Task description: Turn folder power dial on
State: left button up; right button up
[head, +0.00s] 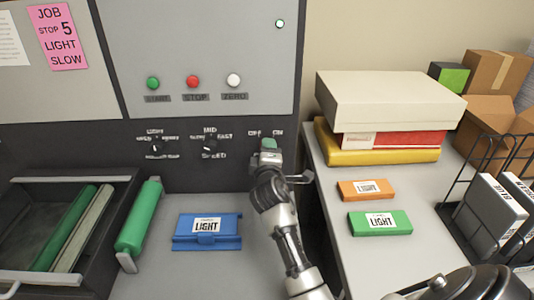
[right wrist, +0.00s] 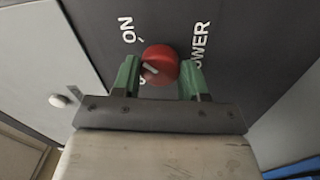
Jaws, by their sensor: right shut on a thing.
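The red power dial (right wrist: 160,65) sits on the dark panel in the right wrist view, between "ON" and "POWER" lettering. A short white mark shows on its left part; another label beside it is partly hidden by a finger. My right gripper (right wrist: 160,80) is shut on the dial, a green finger on each side. In the head view my right gripper (head: 268,148) reaches the panel at the "OFF" and "ON" labels and hides the dial. My left gripper is not in view.
Start, stop and zero buttons (head: 193,82) and two dark dials (head: 209,147) are left of my arm. A blue "LIGHT" piece (head: 207,232) and green roller (head: 139,217) lie below. Boxes (head: 390,97) and a wire rack (head: 449,211) stand on the right.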

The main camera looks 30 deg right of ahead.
dwell(0.3)
jog(key=o, duration=0.9)
jog(key=shift+b+v, duration=1.05)
jog(key=shift+v, duration=4.35)
jog(key=shift+a+f, duration=0.1)
